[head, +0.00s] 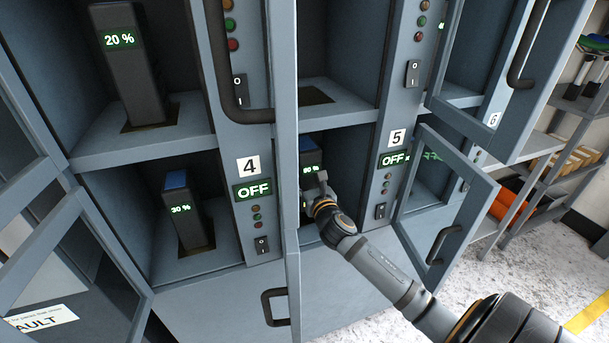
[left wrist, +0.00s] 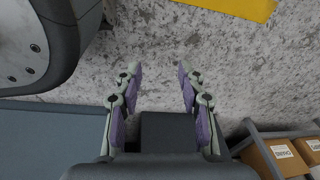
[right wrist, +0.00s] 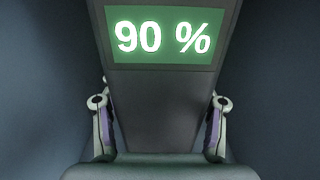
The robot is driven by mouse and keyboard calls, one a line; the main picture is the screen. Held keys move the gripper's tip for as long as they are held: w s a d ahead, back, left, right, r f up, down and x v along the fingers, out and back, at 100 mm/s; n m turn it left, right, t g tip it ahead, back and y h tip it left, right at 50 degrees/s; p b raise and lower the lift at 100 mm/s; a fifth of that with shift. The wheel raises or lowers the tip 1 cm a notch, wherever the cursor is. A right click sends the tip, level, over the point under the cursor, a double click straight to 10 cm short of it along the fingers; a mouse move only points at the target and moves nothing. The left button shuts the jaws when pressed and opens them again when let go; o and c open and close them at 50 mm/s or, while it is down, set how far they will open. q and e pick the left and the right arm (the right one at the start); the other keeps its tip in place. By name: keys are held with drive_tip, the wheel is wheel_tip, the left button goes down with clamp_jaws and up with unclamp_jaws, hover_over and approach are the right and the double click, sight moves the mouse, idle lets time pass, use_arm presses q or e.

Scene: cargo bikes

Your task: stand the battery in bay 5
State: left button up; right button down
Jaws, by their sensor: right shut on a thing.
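The dark battery (head: 311,156) with a green display stands roughly upright inside bay 5, the lower compartment left of the "5" panel (head: 394,160). In the right wrist view the battery (right wrist: 160,90) reads 90 % and fills the space between the fingers. My right gripper (right wrist: 160,125) is shut on it; in the head view the gripper (head: 318,190) is partly inside the bay. The battery's base is hidden, so I cannot tell whether it touches the bay floor. The panel shows OFF. My left gripper (left wrist: 160,68) is open and empty above the floor, outside the head view.
Bay 4 holds a 30 % battery (head: 182,208); a 20 % battery (head: 135,65) stands above it. An open glazed door (head: 447,205) is right of bay 5, and another open door edge (head: 291,210) is at its left. Shelving (head: 540,175) stands at the right.

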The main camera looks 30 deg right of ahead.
wheel_tip(320, 180, down, 3)
drive_tip(key=shift+w+r+b, duration=0.1)
drive_tip(key=shift+r+b, duration=0.05)
drive_tip(key=shift+b, duration=0.3)
use_arm(q)
drive_tip(key=shift+w+d+r, duration=0.1)
drive_tip(key=shift+w+r, duration=0.2)
drive_tip(key=shift+w, duration=0.3)
drive_tip(key=shift+w+d+r, duration=0.1)
drive_tip(key=shift+w+r, duration=0.2)
drive_tip(key=shift+w, duration=0.25)
use_arm(e)
drive_tip(key=c, duration=0.7)
unclamp_jaws()
drive_tip(key=shift+f, duration=0.4)
drive_tip(key=o, duration=0.4)
drive_tip(key=shift+c, duration=0.2)
use_arm(q)
drive_tip(key=shift+w, duration=0.1)
